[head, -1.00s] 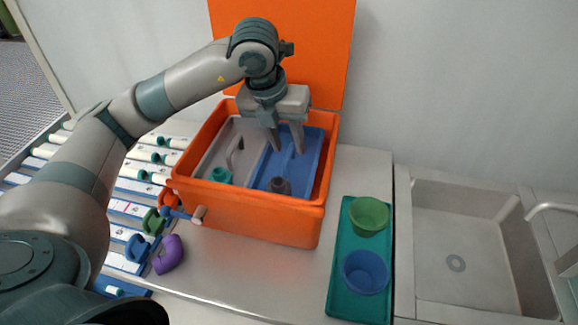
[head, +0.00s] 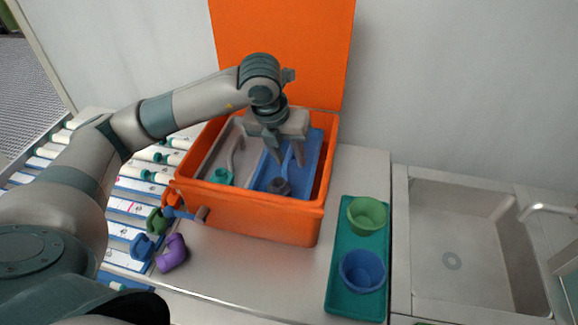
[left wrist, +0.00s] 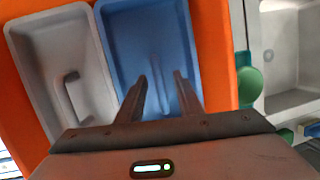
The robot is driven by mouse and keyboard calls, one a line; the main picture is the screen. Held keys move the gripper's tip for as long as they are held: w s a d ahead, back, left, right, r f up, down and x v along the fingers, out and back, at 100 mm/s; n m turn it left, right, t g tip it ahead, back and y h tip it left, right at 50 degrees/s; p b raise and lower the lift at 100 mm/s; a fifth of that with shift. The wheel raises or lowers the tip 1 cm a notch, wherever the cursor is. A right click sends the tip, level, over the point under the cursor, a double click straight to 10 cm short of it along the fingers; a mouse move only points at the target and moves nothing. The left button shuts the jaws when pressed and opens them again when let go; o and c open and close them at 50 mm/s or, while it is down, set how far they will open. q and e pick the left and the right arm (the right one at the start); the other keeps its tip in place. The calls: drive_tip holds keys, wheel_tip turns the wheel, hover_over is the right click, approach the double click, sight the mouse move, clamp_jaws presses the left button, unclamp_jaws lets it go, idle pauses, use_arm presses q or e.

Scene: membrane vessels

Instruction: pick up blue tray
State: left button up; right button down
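The blue tray (head: 312,160) sits in the right side of the open orange box (head: 262,222), beside a grey tray (head: 215,160). In the left wrist view the blue tray (left wrist: 128,45) shows a raised blue handle (left wrist: 158,80) along its middle. My left gripper (head: 289,163) is over the blue tray with its fingers pointing down. In the left wrist view my left gripper (left wrist: 161,88) is open, and the handle shows between its two fingers. I cannot tell whether the fingers touch it. My right gripper is not in view.
A dark grey round part (head: 280,187) and a teal part (head: 221,176) are at the box's near side. A teal tray (head: 341,287) with green (head: 367,215) and blue (head: 362,271) bowls stands right of the box. The sink (head: 465,250) is farther right. The orange lid (head: 285,45) stands upright behind.

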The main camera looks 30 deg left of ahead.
sight(289, 153)
use_arm(q)
clamp_jaws()
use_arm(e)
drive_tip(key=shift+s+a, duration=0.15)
use_arm(q)
drive_tip(key=shift+r, duration=0.1)
